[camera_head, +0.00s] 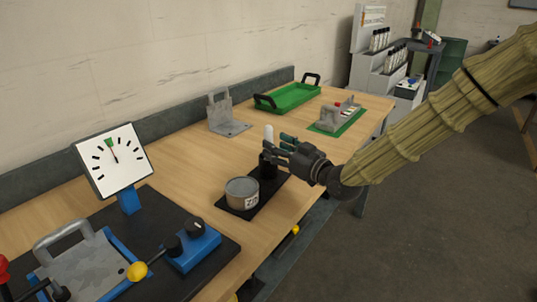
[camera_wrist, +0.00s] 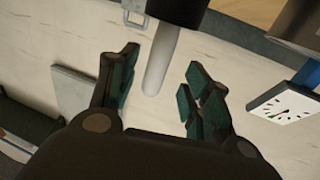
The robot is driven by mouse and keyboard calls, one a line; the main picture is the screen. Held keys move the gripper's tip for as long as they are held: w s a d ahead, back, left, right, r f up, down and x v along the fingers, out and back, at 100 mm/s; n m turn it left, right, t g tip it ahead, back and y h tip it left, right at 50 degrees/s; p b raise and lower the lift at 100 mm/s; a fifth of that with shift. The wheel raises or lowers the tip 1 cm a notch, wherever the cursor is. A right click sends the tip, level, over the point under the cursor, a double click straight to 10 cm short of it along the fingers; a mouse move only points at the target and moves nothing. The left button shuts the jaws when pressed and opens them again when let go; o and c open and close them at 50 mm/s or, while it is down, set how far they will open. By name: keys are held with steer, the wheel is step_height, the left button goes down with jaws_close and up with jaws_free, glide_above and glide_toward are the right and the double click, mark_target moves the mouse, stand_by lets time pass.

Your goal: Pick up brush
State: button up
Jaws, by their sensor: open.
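The likely brush is a pale, upright rod (camera_head: 268,134) on the workbench, with its lower end at a black holder (camera_head: 267,165). In the wrist view a pale grey rod (camera_wrist: 157,70) lies between the spread fingers, wider and darker toward the top edge. My gripper (camera_head: 276,143) is open and level, beside the rod. In the wrist view my gripper (camera_wrist: 160,78) has a finger on each side of the rod, with gaps visible. Contact does not show. The fingers partly hide the rod's lower part in the head view.
A grey tin (camera_head: 242,193) stands close by on a black mat (camera_head: 222,203). A grey bracket (camera_head: 226,120), a green tray (camera_head: 288,97) and a green-based fixture (camera_head: 337,118) stand behind. A dial (camera_head: 112,157) and blue control box (camera_head: 190,248) are at left. Bare bench lies between.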

steer(key=x, duration=0.3)
steer(key=shift+w+a+f, duration=0.1)
steer(key=shift+w+f, duration=0.1)
steer(key=shift+w, duration=0.15)
steer(key=shift+w+a+p, duration=0.3)
steer(key=shift+w, duration=0.05)
steer(key=shift+c, duration=0.2)
jaws_close()
